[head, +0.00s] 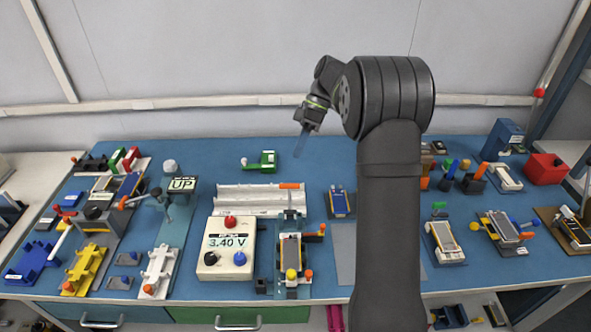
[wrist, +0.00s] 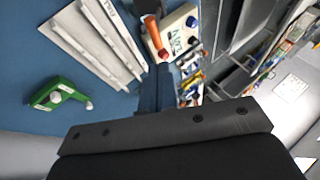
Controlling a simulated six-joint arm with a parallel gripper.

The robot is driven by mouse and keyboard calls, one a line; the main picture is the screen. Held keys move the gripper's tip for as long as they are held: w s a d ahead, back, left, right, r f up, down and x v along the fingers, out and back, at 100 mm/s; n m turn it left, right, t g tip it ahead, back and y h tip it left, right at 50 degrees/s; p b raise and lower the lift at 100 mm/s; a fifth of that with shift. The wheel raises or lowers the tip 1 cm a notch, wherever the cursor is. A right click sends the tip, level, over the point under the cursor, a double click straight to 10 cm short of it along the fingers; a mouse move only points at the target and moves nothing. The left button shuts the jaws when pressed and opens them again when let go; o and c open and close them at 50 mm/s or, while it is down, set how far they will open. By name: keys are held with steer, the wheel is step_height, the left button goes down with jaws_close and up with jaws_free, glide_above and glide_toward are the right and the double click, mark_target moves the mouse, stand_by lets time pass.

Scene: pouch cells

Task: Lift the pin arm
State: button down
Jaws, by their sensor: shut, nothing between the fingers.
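A fixture (head: 291,285) at the front centre holds a pouch cell (head: 291,247). An upright post with an orange-ended lever (head: 289,186) stands at its back; this looks like the pin arm, but I cannot be sure. The orange lever also shows in the wrist view (wrist: 153,32), just beyond my fingers. My gripper (head: 299,154) is shut and empty, in the air above the back of the table. It also shows in the wrist view (wrist: 155,88). The pins under the lever are too small to tell.
A white meter box reading 3.40 V (head: 229,245) stands left of the fixture. A pale grey rail (head: 240,197) lies behind it, with a green part (head: 266,161) farther back. Several other fixtures crowd the left and right. Blue mat is free around the green part.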

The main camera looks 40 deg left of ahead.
steer(key=s+d+r+t+y, duration=0.2)
steer(key=s+d+t+y, duration=0.15)
steer(key=s+d, duration=0.2)
steer(key=s+d+r+t+y, duration=0.3)
steer(key=s+d+t, duration=0.1)
steer(key=d, duration=0.2)
glide_toward(292, 185)
steer(key=s+f, duration=0.4)
steer(key=shift+w+a+f+n, duration=0.15)
steer(key=shift+w+a+f, duration=0.15)
steer(key=shift+a, duration=0.2)
steer(key=shift+w+a+f+n, duration=0.2)
steer(key=shift+w+a, duration=0.2)
steer(key=shift+a, duration=0.15)
steer(key=shift+w+a+f, duration=0.4)
steer(key=shift+w+a, duration=0.15)
steer(key=shift+a, duration=0.05)
steer(key=shift+w+a+f, duration=0.1)
steer(key=shift+w+a, duration=0.8)
steer(key=shift+s+d, duration=0.1)
